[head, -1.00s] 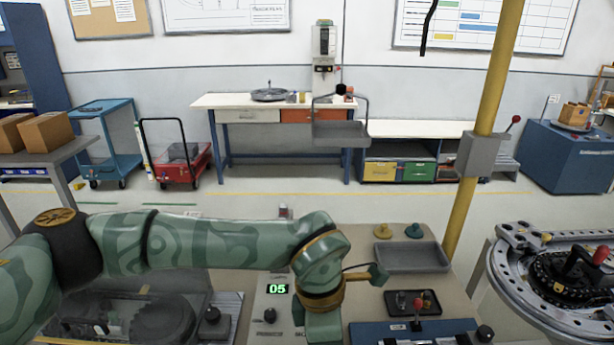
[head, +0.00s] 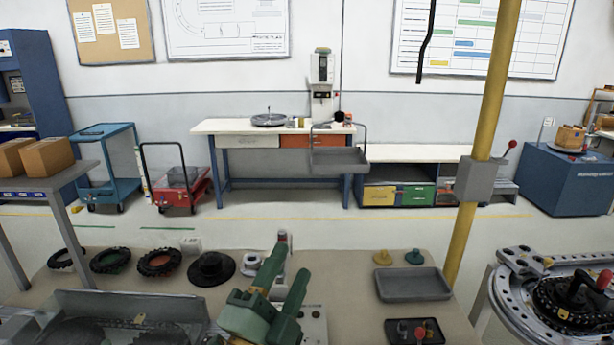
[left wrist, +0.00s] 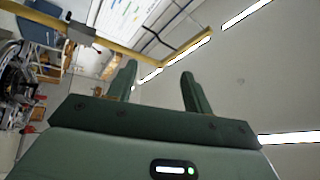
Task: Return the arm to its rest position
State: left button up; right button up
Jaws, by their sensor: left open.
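My left gripper (head: 281,279) shows at the bottom middle of the head view, its two green fingers pointing up and spread apart. Nothing is between them. It is in front of the beige table (head: 340,268) and hides part of a panel there. In the left wrist view the open fingers (left wrist: 158,82) point up toward the ceiling and wall, with nothing between them. My right gripper is not in view.
Black ring-shaped parts (head: 159,262) and a black hub (head: 211,268) lie on the table's left. A grey tray (head: 412,284) and a small dark tray (head: 432,338) are right. A yellow post (head: 487,120) rises beside the round metal track (head: 510,290).

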pick_arm(q)
jog(key=s+a+f+n+g+y, duration=0.25)
jog(key=a+f+n+y, duration=0.2)
jog(key=a+f, duration=0.35)
jog(key=s+a+f+n+g+y, duration=0.1)
jog(key=a+f+n+g+y, duration=0.25)
jog(key=a+f+y, duration=0.35)
jog(key=s+a+f+n+g+y, duration=0.25)
jog(key=s+a+f+g, duration=0.45)
jog(key=s+a+f, duration=0.6)
jog(key=s+d+f+n+g+h, duration=0.1)
jog(key=s+d+f+g+h, duration=0.2)
jog(key=f, duration=1)
jog(key=s+d+f+n+g+h, duration=0.1)
jog(key=s+d+f, duration=0.3)
jog(key=f, duration=1)
jog(key=s+f+n+g, duration=0.1)
jog(key=s+f, duration=0.5)
jog(key=s, duration=0.3)
jog(key=s+a+f+n+g+h, duration=0.1)
jog(key=s+f, duration=0.6)
jog(key=s, duration=0.2)
jog(key=shift+s+a, duration=0.25)
